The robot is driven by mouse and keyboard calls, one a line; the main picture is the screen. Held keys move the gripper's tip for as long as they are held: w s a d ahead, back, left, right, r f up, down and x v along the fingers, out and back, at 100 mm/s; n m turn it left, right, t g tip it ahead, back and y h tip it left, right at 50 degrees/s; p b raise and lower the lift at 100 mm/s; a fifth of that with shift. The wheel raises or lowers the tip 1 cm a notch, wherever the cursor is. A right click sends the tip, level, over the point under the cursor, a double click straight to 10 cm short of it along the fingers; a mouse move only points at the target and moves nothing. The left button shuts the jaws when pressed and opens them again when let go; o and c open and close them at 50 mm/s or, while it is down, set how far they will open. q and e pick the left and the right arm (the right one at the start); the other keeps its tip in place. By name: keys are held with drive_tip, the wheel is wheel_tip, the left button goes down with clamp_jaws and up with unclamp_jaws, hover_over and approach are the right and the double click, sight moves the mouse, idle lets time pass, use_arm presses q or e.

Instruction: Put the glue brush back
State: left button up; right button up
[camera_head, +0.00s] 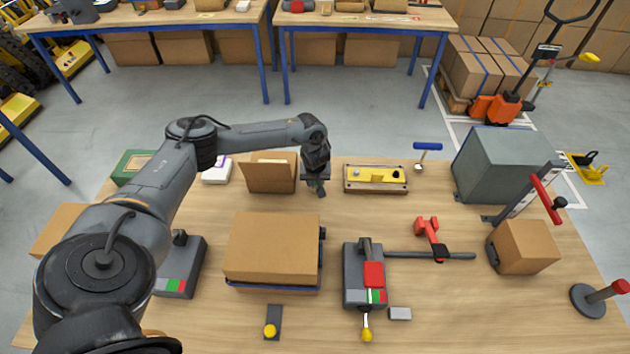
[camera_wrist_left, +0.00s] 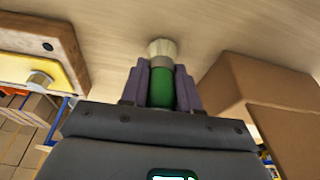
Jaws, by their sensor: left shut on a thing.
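My left gripper (camera_head: 317,186) is at the far middle of the table, between the open cardboard box and the yellow-topped wooden block. In the left wrist view its purple fingers are shut on the glue brush (camera_wrist_left: 160,50). The brush has a green handle, a grey collar and pale bristles, which point away from the gripper toward the wooden tabletop. In the head view the brush is small and hard to make out beneath the gripper. I cannot tell whether the bristles touch the table. My right gripper is not in view.
The open cardboard box (camera_head: 270,174) stands left of the gripper and the yellow-topped block (camera_head: 376,178) right of it. A large carton (camera_head: 272,246) sits nearer. A grey device with a red block (camera_head: 373,275) and a grey metal box (camera_head: 502,165) stand to the right.

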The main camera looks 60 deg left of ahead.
use_arm(q)
drive_tip(key=shift+f, duration=0.15)
drive_tip(key=o, duration=1)
drive_tip(key=shift+o, duration=0.2)
drive_tip(key=shift+r, duration=0.2)
drive_tip(key=p+v, duration=0.3)
drive_tip(key=v, duration=0.9)
